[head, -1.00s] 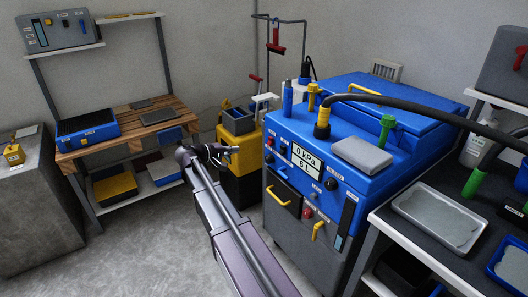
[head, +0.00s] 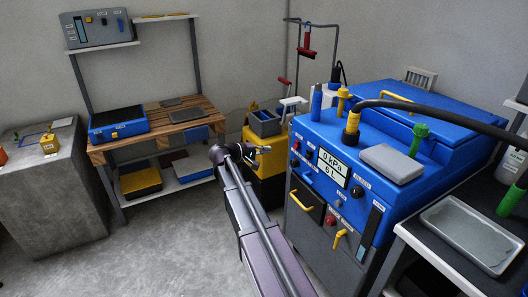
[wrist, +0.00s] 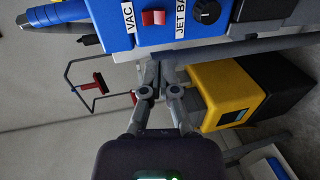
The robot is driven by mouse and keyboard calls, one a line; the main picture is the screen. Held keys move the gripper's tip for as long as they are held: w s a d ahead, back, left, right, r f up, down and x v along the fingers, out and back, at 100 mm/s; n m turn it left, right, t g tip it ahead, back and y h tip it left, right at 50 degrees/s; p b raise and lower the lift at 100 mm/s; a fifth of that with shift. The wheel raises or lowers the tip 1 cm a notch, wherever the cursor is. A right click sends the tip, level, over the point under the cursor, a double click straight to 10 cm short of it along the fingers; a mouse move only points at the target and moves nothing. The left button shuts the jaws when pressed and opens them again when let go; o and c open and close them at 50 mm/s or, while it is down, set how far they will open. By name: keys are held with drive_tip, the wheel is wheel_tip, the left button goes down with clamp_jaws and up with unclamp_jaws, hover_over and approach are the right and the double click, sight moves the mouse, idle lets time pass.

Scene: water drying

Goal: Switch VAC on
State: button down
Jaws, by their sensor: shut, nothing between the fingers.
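The blue machine (head: 340,135) stands right of centre in the head view, with a display reading 0 kPa and 6 L. In the wrist view its blue panel (wrist: 105,22) fills the top, turned sideways. A white VAC label (wrist: 128,17) sits beside a red rocker switch (wrist: 153,17), with a JET BA... label (wrist: 180,25) and a black knob (wrist: 207,11) to the right. My gripper (wrist: 155,66) is shut and empty, its tips below the red switch in the picture and apart from it. In the head view my gripper (head: 264,150) is left of the machine's front.
A yellow and black bin (head: 262,170) with a grey box on top stands behind my gripper. A wooden-topped shelf (head: 190,120) is farther left. A black hose (head: 430,108) arches over the machine. A dark bench with a grey tray (head: 470,235) is at right. Floor at left is clear.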

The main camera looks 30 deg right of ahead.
sight(295, 147)
drive_tip(key=b+x, duration=0.2)
drive_tip(key=x, duration=0.9)
drive_tip(key=shift+d, duration=0.2)
